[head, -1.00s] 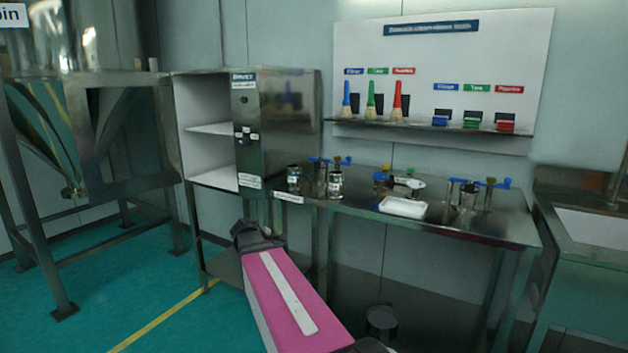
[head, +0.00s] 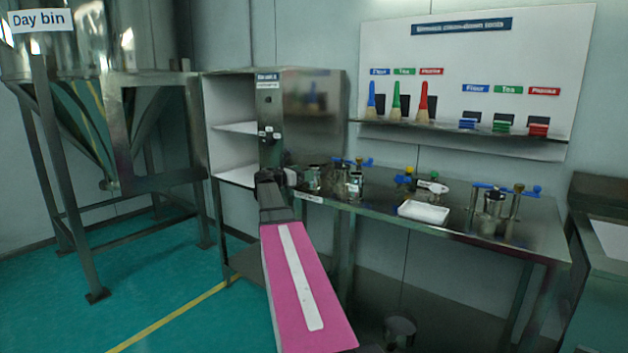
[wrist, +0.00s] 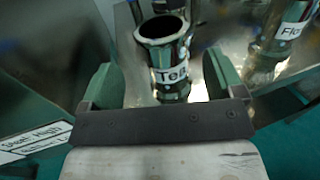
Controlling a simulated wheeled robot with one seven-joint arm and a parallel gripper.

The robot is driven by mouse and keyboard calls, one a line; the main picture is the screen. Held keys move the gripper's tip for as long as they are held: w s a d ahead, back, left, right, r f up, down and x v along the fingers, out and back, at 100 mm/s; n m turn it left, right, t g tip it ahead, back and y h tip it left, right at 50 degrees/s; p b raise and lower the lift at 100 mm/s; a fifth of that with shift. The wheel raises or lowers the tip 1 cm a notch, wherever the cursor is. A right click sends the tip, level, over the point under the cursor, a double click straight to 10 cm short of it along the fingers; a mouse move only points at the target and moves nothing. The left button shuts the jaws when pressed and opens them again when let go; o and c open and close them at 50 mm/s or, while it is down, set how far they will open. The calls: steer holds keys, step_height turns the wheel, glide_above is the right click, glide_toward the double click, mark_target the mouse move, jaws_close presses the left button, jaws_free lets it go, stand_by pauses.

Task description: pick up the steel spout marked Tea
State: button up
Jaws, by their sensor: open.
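The steel spout marked Tea (wrist: 168,52) stands upright on the bench in the wrist view, with a flared, open top and a white label facing me. My gripper (wrist: 158,70) is open, with one green finger on each side of the spout. I cannot tell if either finger touches it. In the head view my gripper (head: 275,180) is at the left front of the bench, just left of a small steel piece (head: 313,180) that appears to be this spout; its label is unreadable there.
A second steel spout, its label starting "Flo" (wrist: 287,30), stands to the right. The steel bench (head: 460,228) also holds a white tray (head: 424,212) and several small parts. A steel cabinet (head: 310,115) rises at the bench's left end. A tool board (head: 490,60) hangs behind.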

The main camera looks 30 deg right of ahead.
steer(key=d, duration=0.5)
steer(key=shift+w+d, duration=0.15)
steer(key=shift+d, duration=0.25)
steer(key=c, duration=1.2)
